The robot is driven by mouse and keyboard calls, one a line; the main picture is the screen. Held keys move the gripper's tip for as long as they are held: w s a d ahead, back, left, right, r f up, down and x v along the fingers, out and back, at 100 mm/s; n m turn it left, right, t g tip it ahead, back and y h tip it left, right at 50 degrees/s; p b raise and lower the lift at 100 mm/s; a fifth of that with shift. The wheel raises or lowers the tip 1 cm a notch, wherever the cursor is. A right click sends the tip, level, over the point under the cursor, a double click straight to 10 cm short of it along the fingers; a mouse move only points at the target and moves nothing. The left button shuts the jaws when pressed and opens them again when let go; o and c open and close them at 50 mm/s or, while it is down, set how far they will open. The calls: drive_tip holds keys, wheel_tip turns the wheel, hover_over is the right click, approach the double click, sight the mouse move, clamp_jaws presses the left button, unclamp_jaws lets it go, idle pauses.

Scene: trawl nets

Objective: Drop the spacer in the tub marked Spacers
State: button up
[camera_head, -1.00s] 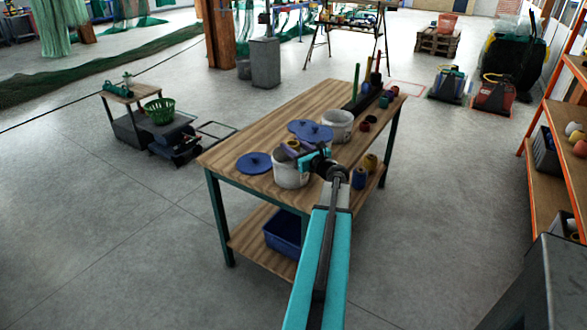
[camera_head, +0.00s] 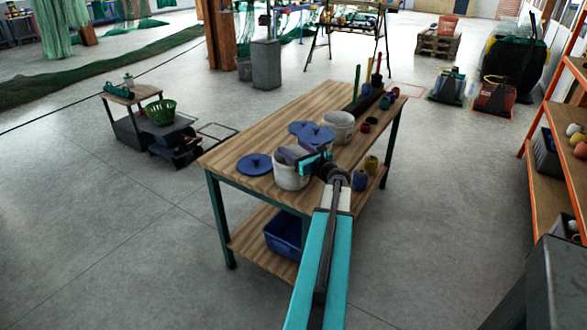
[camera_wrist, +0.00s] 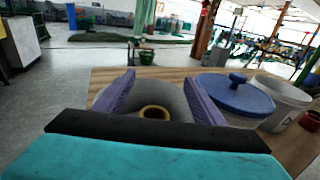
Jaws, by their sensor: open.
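My gripper (camera_head: 291,153) is open over the near pale tub (camera_head: 291,178) on the wooden table. In the wrist view its two purple fingers (camera_wrist: 160,86) stand wide apart with nothing between their tips. A yellowish ring (camera_wrist: 154,112), which looks like the spacer, shows below and between the fingers, apparently inside the tub (camera_wrist: 181,100). The gripper body hides part of it. A second pale tub (camera_head: 338,128) stands farther back, and it also shows in the wrist view (camera_wrist: 284,97). I cannot read any marking on either tub.
A blue bin (camera_head: 284,233) sits on the lower shelf. Orange shelving (camera_head: 530,165) stands at right.

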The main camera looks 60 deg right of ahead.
drive_tip(key=b+v, duration=0.2)
drive_tip(key=v, duration=1.1)
drive_tip(key=shift+s, duration=0.35)
drive_tip(key=shift+a, duration=0.1)
idle(0.4)
